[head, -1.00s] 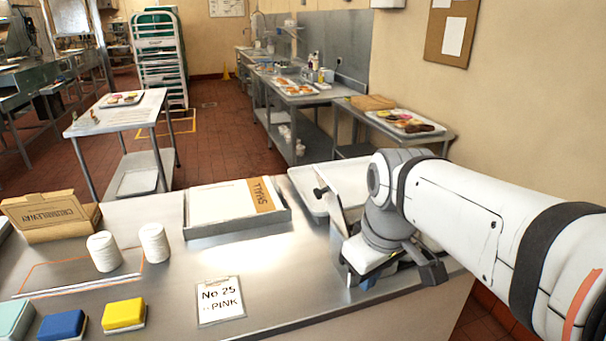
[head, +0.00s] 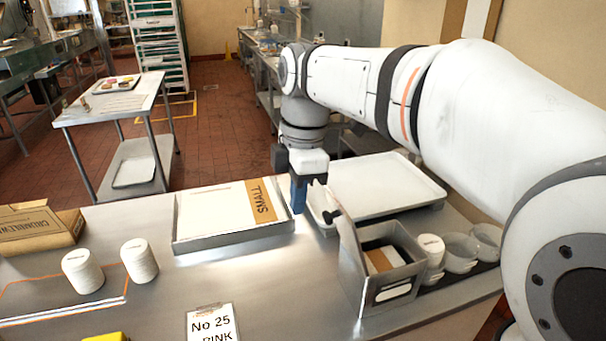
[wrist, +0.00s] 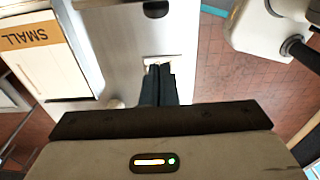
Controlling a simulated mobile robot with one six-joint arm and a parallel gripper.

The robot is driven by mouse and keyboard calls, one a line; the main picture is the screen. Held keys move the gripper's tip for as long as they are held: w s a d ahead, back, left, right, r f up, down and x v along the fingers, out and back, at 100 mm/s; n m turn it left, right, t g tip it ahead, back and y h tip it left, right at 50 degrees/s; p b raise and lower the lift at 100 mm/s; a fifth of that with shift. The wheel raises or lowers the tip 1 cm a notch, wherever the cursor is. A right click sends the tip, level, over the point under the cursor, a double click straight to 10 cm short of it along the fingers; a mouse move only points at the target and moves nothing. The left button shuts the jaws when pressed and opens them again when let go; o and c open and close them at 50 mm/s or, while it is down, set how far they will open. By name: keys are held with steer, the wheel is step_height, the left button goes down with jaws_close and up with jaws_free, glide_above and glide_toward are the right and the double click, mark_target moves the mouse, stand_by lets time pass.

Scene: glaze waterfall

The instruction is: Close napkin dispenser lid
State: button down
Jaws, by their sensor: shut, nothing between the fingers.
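The napkin dispenser (head: 396,286) is a grey metal box on the steel counter in the head view, with brown and white contents visible inside. Its lid (head: 350,258) stands open, raised and tilted along the box's left side, with a dark knob (head: 332,215) near its top. My gripper (head: 299,200) points down, shut and empty, beyond the lid and slightly left of it, apart from it as far as I can tell. The shut dark fingers also show in the wrist view (wrist: 160,80) above the counter. I cannot identify the dispenser in the wrist view.
A shallow tray marked SMALL (head: 180,243) lies left of my gripper. A pale empty tray (head: 380,183) lies to its right. Bowls (head: 462,250) and a white cup stack (head: 431,250) stand right of the dispenser.

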steer(key=shift+w+d+f+p, duration=0.25)
steer(key=shift+d+f+p, duration=0.15)
steer(key=shift+d+f, duration=0.5)
steer(key=shift+w+d+f+p, duration=0.2)
steer(key=shift+d+f+p, duration=0.15)
steer(key=shift+d+f, duration=0.55)
steer(key=shift+a+r, duration=0.1)
